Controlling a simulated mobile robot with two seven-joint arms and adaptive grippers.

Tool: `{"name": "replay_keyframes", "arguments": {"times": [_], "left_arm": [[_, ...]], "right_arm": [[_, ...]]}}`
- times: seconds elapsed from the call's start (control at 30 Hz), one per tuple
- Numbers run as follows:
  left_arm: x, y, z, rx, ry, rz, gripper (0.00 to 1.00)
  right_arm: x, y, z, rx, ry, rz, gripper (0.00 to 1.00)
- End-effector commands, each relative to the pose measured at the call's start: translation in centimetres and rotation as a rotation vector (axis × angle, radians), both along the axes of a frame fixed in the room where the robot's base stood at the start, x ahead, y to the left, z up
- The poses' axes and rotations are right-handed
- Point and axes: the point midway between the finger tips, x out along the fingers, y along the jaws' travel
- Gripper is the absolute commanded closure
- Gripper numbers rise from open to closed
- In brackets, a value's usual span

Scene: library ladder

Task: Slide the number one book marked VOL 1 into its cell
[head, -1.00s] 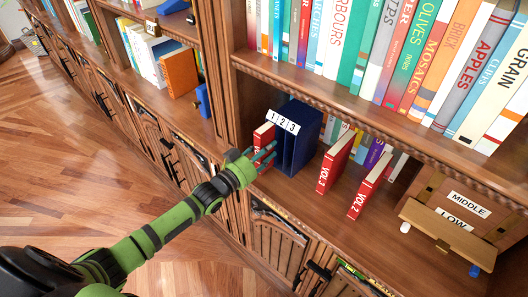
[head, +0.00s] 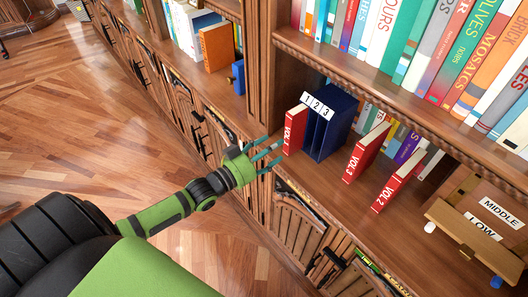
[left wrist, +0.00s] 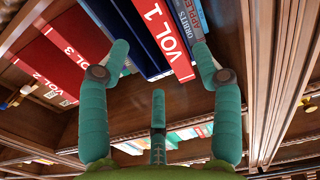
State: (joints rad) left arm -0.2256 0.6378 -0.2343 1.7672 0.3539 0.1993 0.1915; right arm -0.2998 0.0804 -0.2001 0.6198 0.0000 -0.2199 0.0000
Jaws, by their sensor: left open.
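The red VOL 1 book (head: 291,131) stands upright at the left side of the dark blue holder (head: 338,125), by the label 1 on its 1-2-3 strip (head: 317,106). Its spine end sticks out in front; I cannot tell how deep it sits. My left gripper (head: 268,152) is open, its fingertips just in front of the spine. In the left wrist view, the VOL 1 spine (left wrist: 163,38) lies between the two upper fingers (left wrist: 160,52), with blue holder walls (left wrist: 138,38) to its left. No grip on it shows. My right gripper is out of view.
Red VOL 3 (head: 366,153) and VOL 2 (head: 397,181) books stand right of the holder. A wooden box with MIDDLE and LOW labels (head: 482,228) is further right. A shelf of books (head: 440,55) hangs above; a wooden upright (head: 256,70) stands left.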

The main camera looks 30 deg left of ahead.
Motion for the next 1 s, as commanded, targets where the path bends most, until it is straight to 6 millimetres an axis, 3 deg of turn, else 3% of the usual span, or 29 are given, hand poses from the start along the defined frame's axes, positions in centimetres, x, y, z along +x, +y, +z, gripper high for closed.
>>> {"name": "replay_keyframes", "arguments": {"times": [0.2, 0.53, 0.57, 0.7, 0.73, 1.0], "left_arm": [[-2.0, 0.8, 0.0, 0.0, 0.0, 0.0, 0.35], [-2.3, 0.9, 0.1, 0.0, -0.001, 0.0, 0.35], [-2.3, 0.9, 0.0, 0.0, -0.001, 0.0, 0.39], [-2.3, 0.9, 0.1, -0.04, 0.013, 0.0, 0.95], [-2.2, 0.9, 0.1, -0.064, 0.022, 0.0, 1.0], [-2.0, 1.3, 0.1, -0.497, 0.183, -0.002, 1.0]], "right_arm": [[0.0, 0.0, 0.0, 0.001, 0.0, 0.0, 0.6], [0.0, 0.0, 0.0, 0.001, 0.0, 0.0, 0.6], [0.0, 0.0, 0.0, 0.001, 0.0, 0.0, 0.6], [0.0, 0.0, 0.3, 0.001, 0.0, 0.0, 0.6], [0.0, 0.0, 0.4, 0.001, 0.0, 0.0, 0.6], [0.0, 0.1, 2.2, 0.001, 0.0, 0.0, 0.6]]}}
